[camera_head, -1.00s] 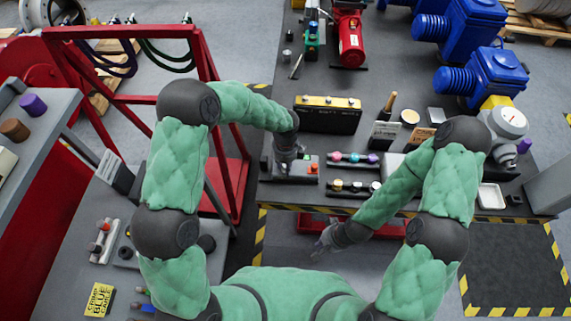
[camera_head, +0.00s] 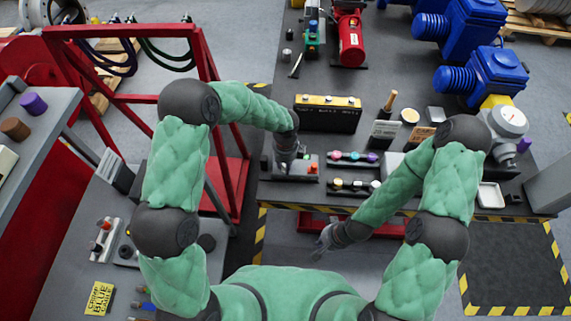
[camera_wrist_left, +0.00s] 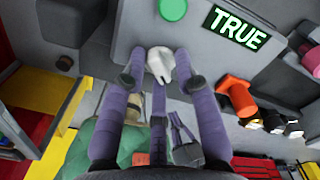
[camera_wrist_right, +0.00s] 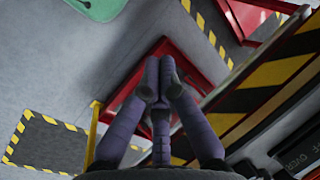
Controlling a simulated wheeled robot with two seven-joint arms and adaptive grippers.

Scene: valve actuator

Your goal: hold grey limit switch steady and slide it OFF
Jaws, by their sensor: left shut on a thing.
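The grey limit switch (camera_wrist_left: 160,64) shows in the left wrist view as a small pale grey piece on a grey panel (camera_wrist_left: 135,35). My left gripper (camera_wrist_left: 162,80) has its fingers on both sides of this piece and is shut on it. In the head view, my left gripper (camera_head: 285,160) is at the left end of the grey control box (camera_head: 300,176) and hides the switch there. My right gripper (camera_head: 325,243) is low in front of the table edge, away from the box. Its fingertips (camera_wrist_right: 158,82) are together with nothing between them.
A black-and-yellow case (camera_head: 327,115) stands behind the box. Rows of coloured knobs (camera_head: 353,158) lie to its right. A red frame (camera_head: 225,120) stands at left.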

